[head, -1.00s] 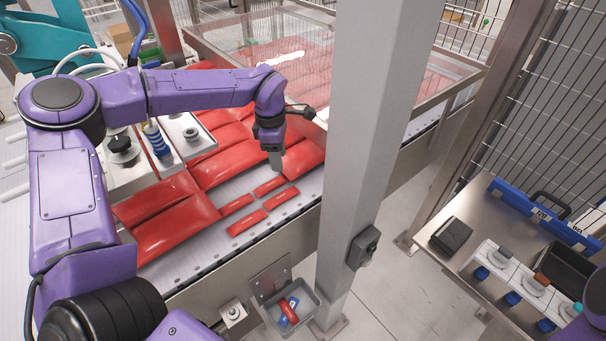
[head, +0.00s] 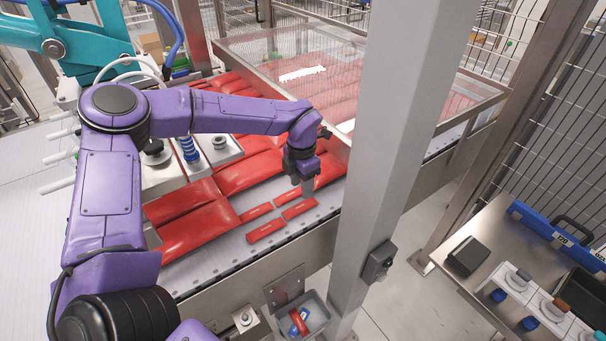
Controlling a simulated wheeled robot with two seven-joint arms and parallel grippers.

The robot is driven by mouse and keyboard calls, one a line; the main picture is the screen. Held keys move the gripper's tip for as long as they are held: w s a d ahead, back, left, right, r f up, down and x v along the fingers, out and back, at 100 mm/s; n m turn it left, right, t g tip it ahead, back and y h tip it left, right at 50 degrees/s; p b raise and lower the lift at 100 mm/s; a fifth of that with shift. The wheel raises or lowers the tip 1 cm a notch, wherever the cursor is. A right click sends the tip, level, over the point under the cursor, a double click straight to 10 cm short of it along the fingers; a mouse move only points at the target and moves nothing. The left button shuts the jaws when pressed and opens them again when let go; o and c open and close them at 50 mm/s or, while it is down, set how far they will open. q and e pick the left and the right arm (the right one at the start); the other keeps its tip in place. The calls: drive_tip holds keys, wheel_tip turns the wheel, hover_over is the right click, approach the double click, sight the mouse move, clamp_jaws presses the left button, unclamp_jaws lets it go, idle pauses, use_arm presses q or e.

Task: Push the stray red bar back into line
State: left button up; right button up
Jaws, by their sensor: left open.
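Several small red bars lie on the pale conveyor belt (head: 228,253), in two short rows in front of large red packs. The back row has a left bar (head: 257,211) and a right bar (head: 287,197). The front row has a left bar (head: 266,230) and a right bar (head: 299,208). I cannot tell for sure which one is stray. My left gripper (head: 307,189) is open and empty, pointing down just behind the front right bar, at the right end of the back row. Whether it touches a bar is unclear. My right gripper is out of view.
A grey post (head: 392,130) stands right of the bars. A clear guard (head: 340,65) covers the belt behind. Large red packs (head: 203,228) lie left of the bars. A grey bin (head: 316,318) hangs below the belt's front edge. A side table (head: 490,240) stands at right.

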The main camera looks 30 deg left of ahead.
sight(302, 206)
use_arm(q)
wheel_tip(302, 206, down, 7)
drive_tip(key=shift+r+p, duration=0.1)
drive_tip(key=shift+p, duration=0.75)
drive_tip(key=shift+f, duration=0.4)
drive_tip(key=c, duration=0.7)
drive_tip(key=o, duration=1)
drive_tip(key=shift+r, duration=0.15)
wheel_tip(302, 206, up, 10)
drive_tip(key=b, duration=0.2)
drive_tip(key=shift+r+b, duration=0.15)
drive_tip(key=shift+b, duration=0.25)
drive_tip(key=shift+w+d, duration=0.1)
